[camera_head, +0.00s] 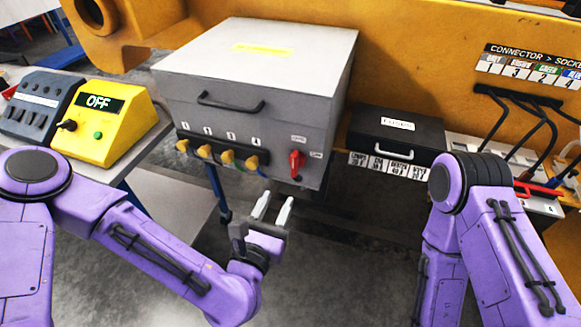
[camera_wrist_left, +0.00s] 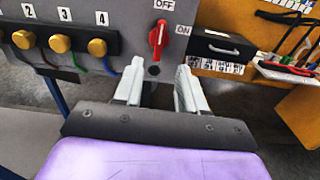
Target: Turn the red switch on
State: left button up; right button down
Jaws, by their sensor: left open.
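The red switch (camera_head: 296,163) is a lever on the front of a grey box (camera_head: 312,110), at the right of its face. In the left wrist view the red switch (camera_wrist_left: 157,38) stands roughly upright, tilted slightly, pointing toward the OFF label (camera_wrist_left: 164,5); the ON label (camera_wrist_left: 182,30) is to its right. My left gripper (camera_head: 272,207) is open and empty, below and in front of the switch and apart from it. In the left wrist view its two fingers (camera_wrist_left: 158,88) spread below the lever. My right arm shows at the right, but its gripper is not in view.
Several yellow plugs (camera_head: 228,157) with cables line the box front, left of the switch. A yellow control box (camera_head: 104,122) reading OFF stands at the left. A black case (camera_head: 396,133) sits to the right. Open space lies below the box.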

aim_at(293, 165)
pick_arm(q)
jog(key=p+x, duration=0.1)
jog(key=x, duration=0.2)
jog(key=p+x, duration=0.1)
jog(key=x, duration=0.2)
jog(key=r+p+x, duration=0.1)
jog(key=p+x, duration=0.1)
jog(key=x, duration=0.1)
jog(key=shift+w, duration=0.35)
jog(key=shift+w+d+f, duration=0.2)
jog(key=shift+w, duration=0.25)
grip_shut()
